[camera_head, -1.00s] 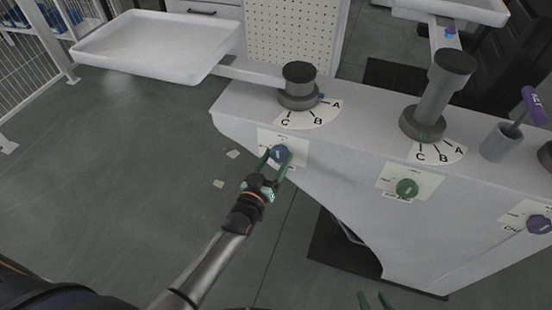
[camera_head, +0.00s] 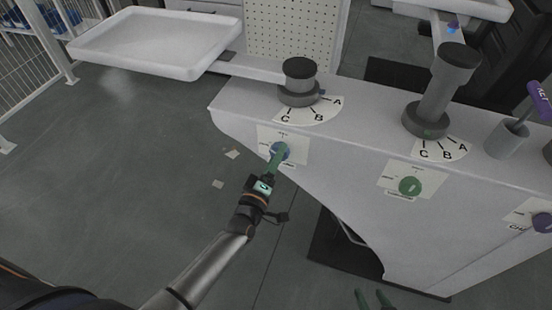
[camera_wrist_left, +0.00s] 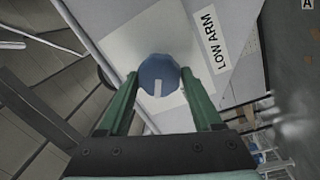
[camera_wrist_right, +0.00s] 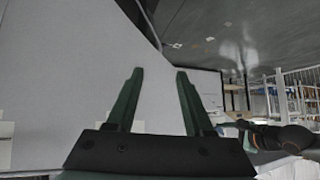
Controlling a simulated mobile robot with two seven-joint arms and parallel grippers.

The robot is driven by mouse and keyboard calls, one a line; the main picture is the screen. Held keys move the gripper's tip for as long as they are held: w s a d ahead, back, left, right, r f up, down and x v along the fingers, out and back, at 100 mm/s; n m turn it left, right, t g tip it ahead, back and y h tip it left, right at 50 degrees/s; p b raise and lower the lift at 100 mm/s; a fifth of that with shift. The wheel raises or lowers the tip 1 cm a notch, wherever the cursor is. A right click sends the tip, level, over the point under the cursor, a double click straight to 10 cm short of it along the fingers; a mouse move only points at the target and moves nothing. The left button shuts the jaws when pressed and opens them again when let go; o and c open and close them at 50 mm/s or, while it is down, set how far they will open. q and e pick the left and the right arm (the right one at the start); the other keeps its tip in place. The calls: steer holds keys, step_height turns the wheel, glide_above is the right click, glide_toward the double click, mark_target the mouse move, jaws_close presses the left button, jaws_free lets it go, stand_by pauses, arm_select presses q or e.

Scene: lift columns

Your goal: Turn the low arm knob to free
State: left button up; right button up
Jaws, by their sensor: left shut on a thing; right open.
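The low arm knob (camera_head: 280,151) is a round blue knob on a white plate on the front of the grey-white housing. In the left wrist view the blue knob (camera_wrist_left: 158,80) sits between my left fingers, beside a "LOW ARM" label (camera_wrist_left: 212,40). Its white pointer mark points down in that picture, toward the gripper's palm. My left gripper (camera_head: 279,154) is shut on the knob, its fingers seen nearly edge-on in the head view. The plate's small position words are unreadable. My right gripper (camera_wrist_right: 158,78) is open and empty; its fingertips show at the head view's bottom edge.
A green knob (camera_head: 410,186) and a purple knob (camera_head: 541,223) sit further right on the housing. Above are two dark column posts (camera_head: 299,80) (camera_head: 440,90) with A-B-C dials. A white tray (camera_head: 150,42) extends left on an arm. Floor at left is mostly clear.

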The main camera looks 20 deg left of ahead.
arm_select(q)
steer(key=n+y+b, duration=0.1)
steer(key=n+b, duration=0.1)
steer(key=n, duration=0.4)
steer(key=shift+d+n, duration=0.1)
steer(key=shift+n, duration=0.3)
stand_by(0.3)
steer(key=o, duration=1.4)
steer(key=shift+c, duration=0.2)
steer(key=s+f, duration=0.1)
steer(key=s, duration=1.1)
steer(key=shift+s+a, duration=0.2)
steer(key=shift+s, duration=0.1)
